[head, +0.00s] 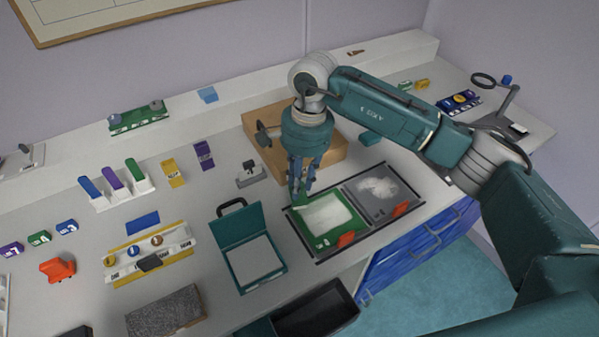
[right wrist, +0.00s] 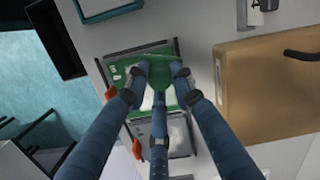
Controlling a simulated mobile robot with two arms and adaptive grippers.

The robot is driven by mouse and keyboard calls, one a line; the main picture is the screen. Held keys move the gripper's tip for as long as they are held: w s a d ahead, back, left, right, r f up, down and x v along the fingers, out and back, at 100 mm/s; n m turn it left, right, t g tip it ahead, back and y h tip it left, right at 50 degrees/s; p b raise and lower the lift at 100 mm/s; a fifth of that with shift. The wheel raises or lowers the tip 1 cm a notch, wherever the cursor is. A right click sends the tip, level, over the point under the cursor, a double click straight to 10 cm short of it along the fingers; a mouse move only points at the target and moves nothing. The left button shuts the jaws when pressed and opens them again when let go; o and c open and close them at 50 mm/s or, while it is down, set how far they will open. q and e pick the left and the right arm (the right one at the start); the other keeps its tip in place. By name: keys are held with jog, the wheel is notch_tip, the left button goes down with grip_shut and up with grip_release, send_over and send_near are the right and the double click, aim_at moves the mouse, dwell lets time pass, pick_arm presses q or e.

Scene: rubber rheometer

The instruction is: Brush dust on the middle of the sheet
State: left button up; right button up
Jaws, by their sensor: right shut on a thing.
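A white sheet (head: 325,215) lies on a green tray (head: 325,243) at the front of the bench. To its right, a grey tray (head: 398,190) holds a patch of white powder (head: 378,188). My right gripper (head: 300,187) points down over the back left part of the green tray. It is shut on a small green tool, seemingly a brush (head: 299,200), whose pale end is at the sheet's left back edge; I cannot tell whether it touches. In the right wrist view the green tool (right wrist: 160,78) sits between the fingers and covers part of the sheet. My left gripper is not in view.
A teal open case (head: 248,245) stands left of the trays. A wooden box (head: 265,135) is behind my right gripper. Orange tabs (head: 347,239) stick out at the trays' front. A dark bin (head: 315,310) is below the bench edge.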

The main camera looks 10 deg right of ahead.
jog(key=shift+d+r, duration=0.1)
jog(key=shift+r, duration=0.9)
